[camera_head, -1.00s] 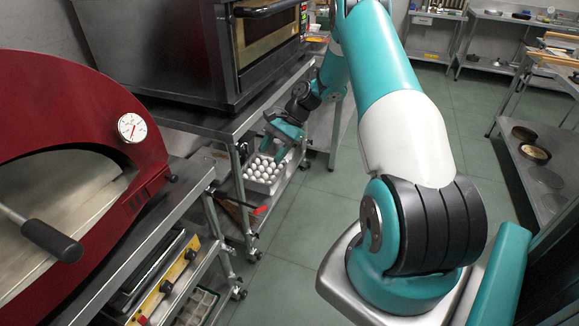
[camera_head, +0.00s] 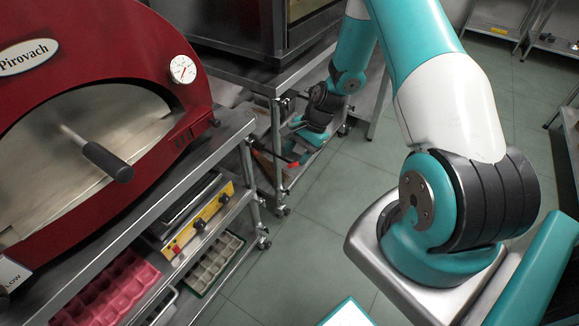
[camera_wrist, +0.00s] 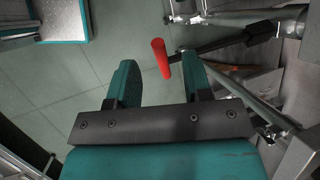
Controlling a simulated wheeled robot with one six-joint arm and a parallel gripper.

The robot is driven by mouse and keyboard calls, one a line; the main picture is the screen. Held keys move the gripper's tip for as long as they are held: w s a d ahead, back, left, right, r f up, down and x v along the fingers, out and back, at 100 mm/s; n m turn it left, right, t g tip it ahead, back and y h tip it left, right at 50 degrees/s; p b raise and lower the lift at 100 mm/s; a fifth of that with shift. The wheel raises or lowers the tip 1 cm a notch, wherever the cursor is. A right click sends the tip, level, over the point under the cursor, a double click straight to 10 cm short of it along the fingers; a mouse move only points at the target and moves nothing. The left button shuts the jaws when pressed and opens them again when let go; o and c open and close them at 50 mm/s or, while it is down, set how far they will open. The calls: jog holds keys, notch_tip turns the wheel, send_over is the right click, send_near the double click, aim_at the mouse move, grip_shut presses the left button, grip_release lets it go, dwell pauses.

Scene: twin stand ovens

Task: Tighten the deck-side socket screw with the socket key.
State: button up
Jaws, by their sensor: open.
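A red grip (camera_head: 292,164) on a dark bar sticks out at the front of the stand under the deck oven. I cannot tell whether it is the socket key or a lever fixed to the stand. In the wrist view the red grip (camera_wrist: 161,58) shows upright in the picture between my two teal fingers, with clear gaps on both sides. My gripper (camera_wrist: 159,66) is open and empty. In the head view my gripper (camera_head: 309,136) is low beside the stand, partly hidden by my wrist. I cannot make out the socket screw in either view.
The red pizza oven (camera_head: 160,60) stands on a steel stand at left, its handle (camera_head: 106,160) sticking out. The dark deck oven (camera_head: 235,45) is behind it. A shelf below holds a yellow-edged tool (camera_head: 200,222) and trays (camera_head: 215,262). Tiled floor (camera_head: 320,240) is free at centre.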

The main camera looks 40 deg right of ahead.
aim_at(291, 163)
jog(key=x, duration=0.6)
jog(key=shift+a+f, duration=0.2)
jog(key=shift+f, duration=0.1)
jog(key=shift+w, duration=0.1)
grip_shut()
